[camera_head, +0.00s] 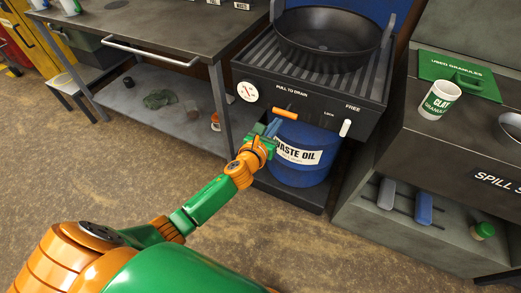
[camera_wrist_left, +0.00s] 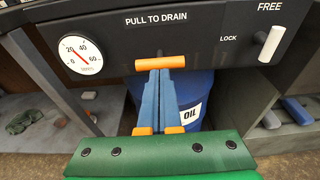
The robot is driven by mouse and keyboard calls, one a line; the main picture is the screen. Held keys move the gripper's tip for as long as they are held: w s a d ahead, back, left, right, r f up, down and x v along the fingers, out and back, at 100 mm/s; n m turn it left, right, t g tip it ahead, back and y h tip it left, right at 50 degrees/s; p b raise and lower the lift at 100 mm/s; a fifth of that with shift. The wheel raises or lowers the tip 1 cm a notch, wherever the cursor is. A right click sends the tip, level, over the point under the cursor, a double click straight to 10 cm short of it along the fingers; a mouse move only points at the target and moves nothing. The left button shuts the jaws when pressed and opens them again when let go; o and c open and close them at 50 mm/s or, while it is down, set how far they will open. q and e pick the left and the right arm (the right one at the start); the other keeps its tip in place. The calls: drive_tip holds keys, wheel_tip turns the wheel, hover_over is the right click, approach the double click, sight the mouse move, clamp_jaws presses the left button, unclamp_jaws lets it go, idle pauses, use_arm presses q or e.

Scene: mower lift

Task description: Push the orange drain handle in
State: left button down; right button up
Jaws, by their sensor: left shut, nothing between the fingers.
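The orange drain handle (camera_head: 285,113) is a short horizontal bar on the dark front panel, below the words "PULL TO DRAIN". In the left wrist view the handle (camera_wrist_left: 160,62) lies straight ahead, just beyond the fingertips. My left gripper (camera_head: 274,125) is shut and empty, with its tips just below and in front of the handle. In the left wrist view its blue fingers (camera_wrist_left: 159,80) are together and reach up to the handle's underside. I cannot tell whether they touch it. How far the handle stands out is hard to judge. My right gripper is not in view.
A blue waste oil drum (camera_head: 300,165) stands beneath the panel. A round gauge (camera_head: 247,92) is left of the handle and a white lever (camera_head: 345,128) right. A black pan (camera_head: 325,38) sits on top. Benches stand on both sides; the floor in front is clear.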

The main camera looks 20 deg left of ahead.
use_arm(q)
drive_tip(key=s+r+p, duration=0.1)
drive_tip(key=s+r, duration=0.1)
drive_tip(key=s, duration=0.8)
drive_tip(key=s+a+f+n+g+y+p, duration=0.15)
drive_tip(key=s+f+n+g, duration=0.25)
drive_tip(key=s+f+n, duration=0.45)
drive_tip(key=s+a+f+n+g+p, duration=0.3)
drive_tip(key=s+f+n+g, duration=0.2)
drive_tip(key=f+n, duration=0.7)
drive_tip(key=s+d+f+n+g, duration=0.1)
drive_tip(key=s+f+n+g, duration=0.1)
drive_tip(key=s, duration=0.5)
drive_tip(key=s+f+n+g+p, duration=0.1)
drive_tip(key=s+f+n+g, duration=0.1)
drive_tip(key=s+f+n, duration=0.2)
drive_tip(key=s+d+f+n+g+p, duration=0.1)
drive_tip(key=s+f+n, duration=0.2)
drive_tip(key=s+n, duration=0.4)
drive_tip(key=s+h, duration=0.1)
drive_tip(key=s, duration=0.2)
drive_tip(key=shift+d+f+g, duration=0.3)
drive_tip(key=shift+g, duration=0.1)
drive_tip(key=shift+n, duration=0.25)
